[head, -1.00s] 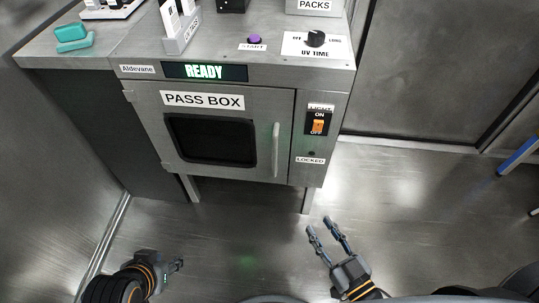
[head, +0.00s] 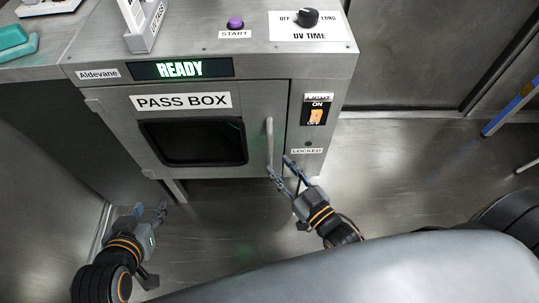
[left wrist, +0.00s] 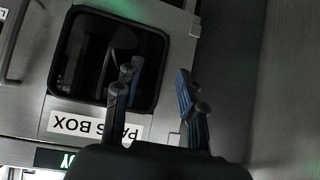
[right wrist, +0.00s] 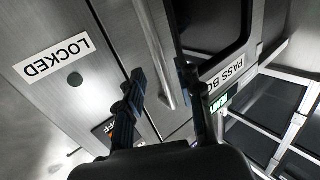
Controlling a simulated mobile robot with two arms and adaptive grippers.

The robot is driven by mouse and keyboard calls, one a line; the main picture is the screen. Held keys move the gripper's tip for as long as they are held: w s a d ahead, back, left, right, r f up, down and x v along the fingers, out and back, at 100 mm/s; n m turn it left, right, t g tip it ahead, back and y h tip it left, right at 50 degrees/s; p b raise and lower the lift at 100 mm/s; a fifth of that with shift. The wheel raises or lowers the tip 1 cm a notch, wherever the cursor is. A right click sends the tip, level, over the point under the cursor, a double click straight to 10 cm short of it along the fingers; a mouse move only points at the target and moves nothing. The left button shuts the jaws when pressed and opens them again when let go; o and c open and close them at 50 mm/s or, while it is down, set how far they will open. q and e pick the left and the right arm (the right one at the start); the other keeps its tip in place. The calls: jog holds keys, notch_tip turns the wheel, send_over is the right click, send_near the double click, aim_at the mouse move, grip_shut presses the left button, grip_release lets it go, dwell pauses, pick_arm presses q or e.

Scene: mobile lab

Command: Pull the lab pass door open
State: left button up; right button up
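The pass box door (head: 258,101) is closed, with a dark window and a vertical bar handle (head: 269,146) at its right edge. My right gripper (head: 279,166) is open at the lower end of the handle. In the right wrist view the handle (right wrist: 155,50) runs down between the two spread fingers (right wrist: 163,88); I cannot tell whether either touches it. My left gripper (head: 150,210) is low at the left, below the door and away from it. In the left wrist view its fingers (left wrist: 152,88) are apart and empty, with the door window beyond them.
The READY display (head: 181,68) is lit above the door. The light switch (head: 316,110) and LOCKED label (head: 307,150) are right of it. The START button (head: 235,23) and UV TIME knob (head: 307,17) are on top.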

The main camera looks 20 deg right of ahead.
aim_at(271, 158)
pick_arm(q)
jog(key=shift+w+d+r+t+h+b, duration=0.15)
jog(key=shift+w+d+r+t, duration=0.1)
jog(key=shift+w+r+t, duration=0.35)
jog(key=shift+w+d+r+t+h+b, duration=0.1)
jog(key=shift+w+d+r+t+h, duration=0.15)
jog(key=shift+w+r+t, duration=0.4)
jog(key=shift+w+d+r+t+h+b, duration=0.15)
jog(key=shift+w+d+r+t, duration=0.25)
jog(key=shift+r, duration=0.35)
pick_arm(e)
jog(key=shift+x, duration=2.75)
pick_arm(q)
jog(key=shift+a, duration=0.1)
pick_arm(e)
grip_shut()
